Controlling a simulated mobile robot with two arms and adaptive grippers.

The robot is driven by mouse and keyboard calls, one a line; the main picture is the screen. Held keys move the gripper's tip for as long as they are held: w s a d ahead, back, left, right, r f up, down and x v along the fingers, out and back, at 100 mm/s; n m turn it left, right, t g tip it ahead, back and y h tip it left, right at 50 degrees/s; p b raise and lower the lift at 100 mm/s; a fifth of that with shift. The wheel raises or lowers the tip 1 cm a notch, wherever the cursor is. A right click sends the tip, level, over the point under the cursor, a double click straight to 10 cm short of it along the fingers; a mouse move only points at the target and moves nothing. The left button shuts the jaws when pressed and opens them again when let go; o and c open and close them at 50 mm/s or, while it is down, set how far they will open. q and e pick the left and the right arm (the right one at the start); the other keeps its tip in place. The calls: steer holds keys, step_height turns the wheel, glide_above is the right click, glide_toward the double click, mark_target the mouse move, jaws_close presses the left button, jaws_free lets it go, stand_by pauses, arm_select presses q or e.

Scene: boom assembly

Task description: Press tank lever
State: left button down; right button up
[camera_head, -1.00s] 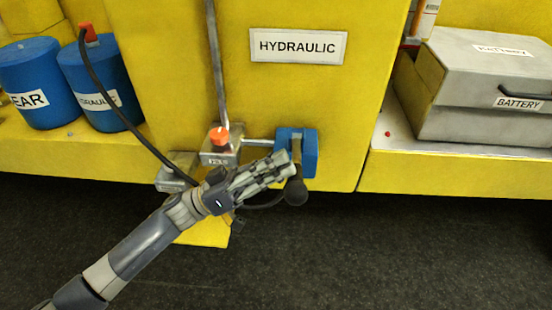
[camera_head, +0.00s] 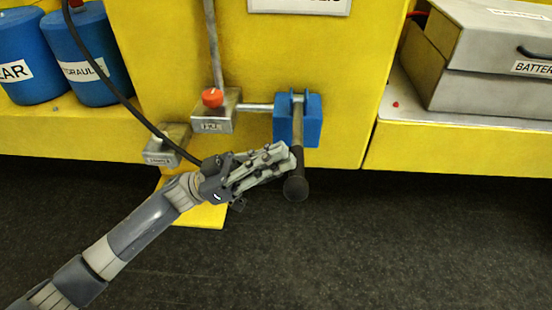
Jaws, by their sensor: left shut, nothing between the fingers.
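The tank lever (camera_head: 296,187) is a dark rod with a round black knob. It hangs down from a blue block (camera_head: 312,120) on the front of the yellow hydraulic tank (camera_head: 350,60). My left gripper (camera_head: 290,157) is shut and empty, with its fingertips at the lever's shaft just above the knob, on its left side. Whether the fingertips touch the shaft cannot be told. My right gripper is not in view.
A metal block with an orange-red knob (camera_head: 212,98) and a pipe sits left of the blue block. A black hose (camera_head: 110,75) runs down past it. Blue cylinders (camera_head: 85,55) stand at left. A grey battery box (camera_head: 490,60) stands at right. The dark floor is open below.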

arm_select(q)
steer(key=f+m+b, duration=0.1)
steer(key=f+m+g+b, duration=0.1)
steer(key=f+b, duration=0.1)
steer(key=shift+s+f+m+g, duration=0.15)
steer(key=shift+s+m+g, duration=0.05)
steer(key=shift+m+g, duration=0.1)
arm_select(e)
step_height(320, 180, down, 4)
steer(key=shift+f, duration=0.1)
arm_select(q)
steer(key=shift+f, duration=0.1)
step_height(320, 180, up, 5)
steer(key=p, duration=0.4)
steer(key=b+v, duration=0.5)
steer(key=v, duration=0.6)
steer(key=shift+s+r+g, duration=0.25)
steer(key=shift+s+g, duration=0.05)
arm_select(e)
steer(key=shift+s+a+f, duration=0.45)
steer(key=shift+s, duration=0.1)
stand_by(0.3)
